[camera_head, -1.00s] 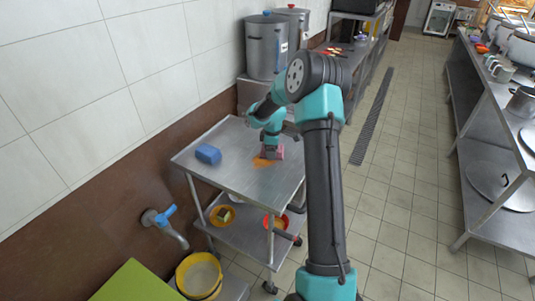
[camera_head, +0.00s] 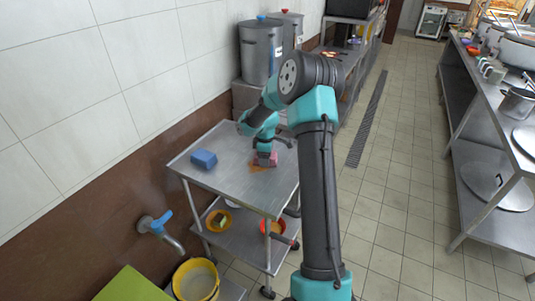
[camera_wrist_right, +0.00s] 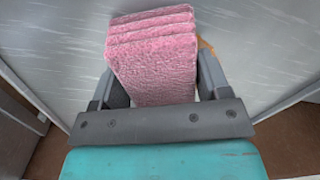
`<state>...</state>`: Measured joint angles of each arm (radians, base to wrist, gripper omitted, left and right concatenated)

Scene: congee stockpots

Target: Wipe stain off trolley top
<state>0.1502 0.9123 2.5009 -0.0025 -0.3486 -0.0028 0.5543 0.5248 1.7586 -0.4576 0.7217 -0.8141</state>
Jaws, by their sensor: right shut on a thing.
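The metal trolley (camera_head: 222,181) stands beside the tiled wall. An orange-brown stain (camera_head: 258,168) shows on its top, partly covered by a pink cloth (camera_head: 266,158). My right gripper (camera_head: 264,152) is shut on the folded pink cloth, low over the trolley top at the stain. In the right wrist view the cloth (camera_wrist_right: 152,55) sits between the two fingers, and a bit of the orange stain (camera_wrist_right: 207,46) shows beside it. Whether the cloth presses on the surface is hard to tell. My left gripper is not in view.
A blue block (camera_head: 204,159) lies on the trolley top, left of the cloth. Yellow and orange bowls (camera_head: 218,220) sit on the lower shelf. A blue-handled tap (camera_head: 155,223) and yellow bucket (camera_head: 196,280) are at the lower left. Tall stockpots (camera_head: 262,50) stand behind. The floor at right is clear.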

